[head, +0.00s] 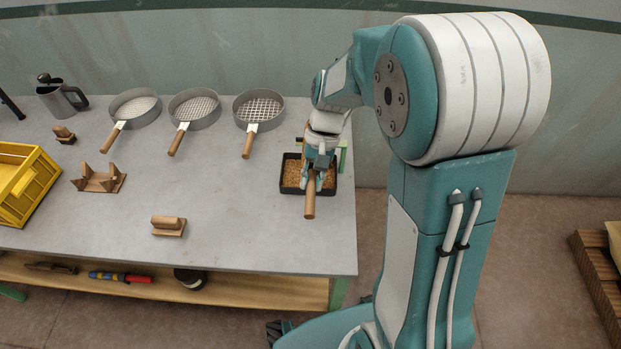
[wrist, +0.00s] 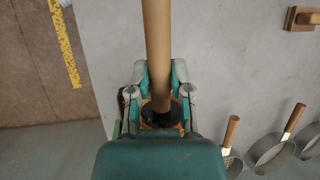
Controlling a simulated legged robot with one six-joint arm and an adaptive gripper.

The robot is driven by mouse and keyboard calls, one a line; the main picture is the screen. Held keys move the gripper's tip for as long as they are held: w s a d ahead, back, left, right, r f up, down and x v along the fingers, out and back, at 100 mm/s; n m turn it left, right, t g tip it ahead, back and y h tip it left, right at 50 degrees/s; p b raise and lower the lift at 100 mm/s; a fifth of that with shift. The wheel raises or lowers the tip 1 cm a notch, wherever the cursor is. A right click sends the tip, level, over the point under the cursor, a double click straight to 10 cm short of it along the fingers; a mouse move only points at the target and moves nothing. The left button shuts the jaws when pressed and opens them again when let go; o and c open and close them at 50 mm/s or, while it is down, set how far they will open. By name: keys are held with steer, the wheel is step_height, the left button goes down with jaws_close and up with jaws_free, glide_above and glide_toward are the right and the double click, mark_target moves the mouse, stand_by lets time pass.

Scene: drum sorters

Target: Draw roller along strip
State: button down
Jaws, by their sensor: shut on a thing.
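My gripper (head: 319,174) is shut on the wooden handle (head: 310,200) of a tool, over a black tray (head: 283,190) near the table's right end. The handle points toward the table's front edge. It also shows in the wrist view (wrist: 157,45), running up from between my fingers (wrist: 157,98), with a dark part at its gripped end. The tool's working end is hidden, so I cannot tell whether it is a roller. The tray holds brown-orange grainy stuff. No strip is clearly visible on the table.
Three round sieves (head: 196,108) with wooden handles lie left of the tray. A wooden block (head: 168,226), a wooden stand (head: 98,180), a metal jug (head: 60,99) and a yellow crate (head: 22,185) stand farther left. The table (head: 235,205) between block and tray is clear.

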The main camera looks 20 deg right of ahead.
steer(key=shift+d+f, duration=0.2)
steer(key=shift+d, duration=0.1)
steer(key=shift+w, duration=0.1)
steer(key=shift+w+a, duration=0.1)
steer(key=shift+w, duration=0.35)
steer(key=shift+w+d+r, duration=0.1)
steer(key=shift+w+d, duration=0.2)
steer(key=shift+w, duration=0.25)
steer(key=shift+w+d, duration=0.25)
steer(key=shift+w, duration=0.3)
steer(key=shift+w+d, duration=0.3)
steer(key=shift+w, duration=0.75)
steer(key=shift+w+d, duration=0.35)
steer(key=shift+w, duration=0.65)
steer(key=shift+w+d, duration=0.3)
steer(key=shift+w, duration=0.75)
steer(key=shift+s+a+f, duration=0.1)
steer(key=shift+s+a, duration=0.4)
steer(key=shift+s, duration=1.1)
steer(key=shift+s+a+f, duration=0.1)
steer(key=shift+s+a, duration=0.45)
steer(key=shift+s, duration=1)
steer(key=shift+s+a, duration=0.5)
steer(key=shift+s, duration=1.1)
steer(key=shift+r, duration=0.1)
steer(key=shift+r, duration=3.45)
